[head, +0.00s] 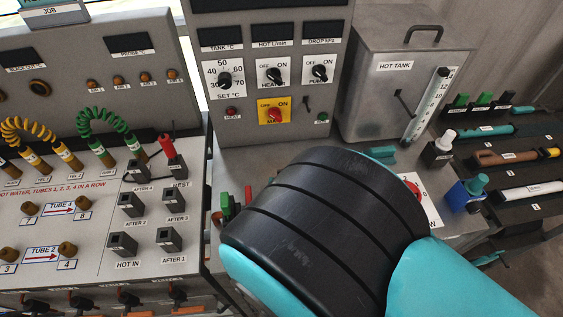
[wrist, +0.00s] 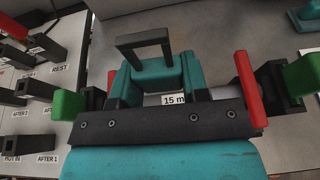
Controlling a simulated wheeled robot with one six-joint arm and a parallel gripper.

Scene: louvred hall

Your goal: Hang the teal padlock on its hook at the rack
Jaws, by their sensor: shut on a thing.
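The teal padlock (wrist: 165,78) shows in the wrist view, with its dark square shackle (wrist: 145,40) upward in the picture. A white label reading "15 m" partly shows below the padlock, cut off by my gripper. In the head view my dark and teal arm covers the middle, and my gripper and the padlock are hidden behind it. I cannot make out for certain which hook is the padlock's.
Red bars (wrist: 251,88) and green blocks (wrist: 68,104) flank my gripper closely. Dark sockets (head: 124,243), one with a red plug (head: 170,158), stand on the left panel. A hot tank (head: 390,95) stands behind. A rack (head: 545,142) of tubes lies at the right.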

